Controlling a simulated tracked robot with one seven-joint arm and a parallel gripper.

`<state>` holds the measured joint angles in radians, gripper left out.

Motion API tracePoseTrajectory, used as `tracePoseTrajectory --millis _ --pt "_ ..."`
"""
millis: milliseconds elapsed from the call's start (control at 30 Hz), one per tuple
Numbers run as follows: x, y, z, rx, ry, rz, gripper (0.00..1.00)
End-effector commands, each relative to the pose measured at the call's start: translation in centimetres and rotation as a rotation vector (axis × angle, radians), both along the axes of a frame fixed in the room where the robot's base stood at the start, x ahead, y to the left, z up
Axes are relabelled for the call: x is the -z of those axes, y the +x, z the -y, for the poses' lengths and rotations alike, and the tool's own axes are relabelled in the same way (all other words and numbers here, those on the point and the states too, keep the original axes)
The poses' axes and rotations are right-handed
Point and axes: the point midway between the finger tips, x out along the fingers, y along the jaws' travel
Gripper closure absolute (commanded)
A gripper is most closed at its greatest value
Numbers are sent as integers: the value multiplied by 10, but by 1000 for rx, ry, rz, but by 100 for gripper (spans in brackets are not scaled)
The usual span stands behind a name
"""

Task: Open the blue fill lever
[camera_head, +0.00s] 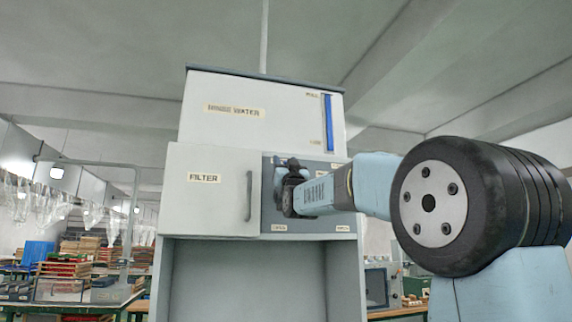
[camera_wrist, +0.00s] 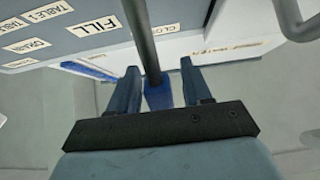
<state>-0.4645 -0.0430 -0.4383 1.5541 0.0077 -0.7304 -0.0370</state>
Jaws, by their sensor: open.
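The fill lever shows in the wrist view as a dark rod (camera_wrist: 142,42) with a blue end (camera_wrist: 159,96), beside the label FILL. My gripper (camera_wrist: 159,66) is open, with one finger on each side of the lever and a visible gap to each. In the head view my gripper (camera_head: 283,186) is at the blue-grey control panel (camera_head: 267,215), right of the FILTER door. It and my arm hide most of the panel, and I cannot make out the lever there.
The FILTER door (camera_head: 207,205) is shut, with a vertical handle (camera_head: 249,196). Above it is the water tank (camera_head: 225,132) with a blue level gauge (camera_head: 328,122). A grey curved handle (camera_wrist: 297,22) is at the wrist view's upper right. Cluttered tables stand far left.

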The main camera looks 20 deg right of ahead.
Motion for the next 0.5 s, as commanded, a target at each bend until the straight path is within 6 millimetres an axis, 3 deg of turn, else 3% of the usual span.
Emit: tracePoseTrajectory --millis 300,500 --pt "-1 1 0 0 0 0 52" --pt "-1 1 0 0 0 0 71"
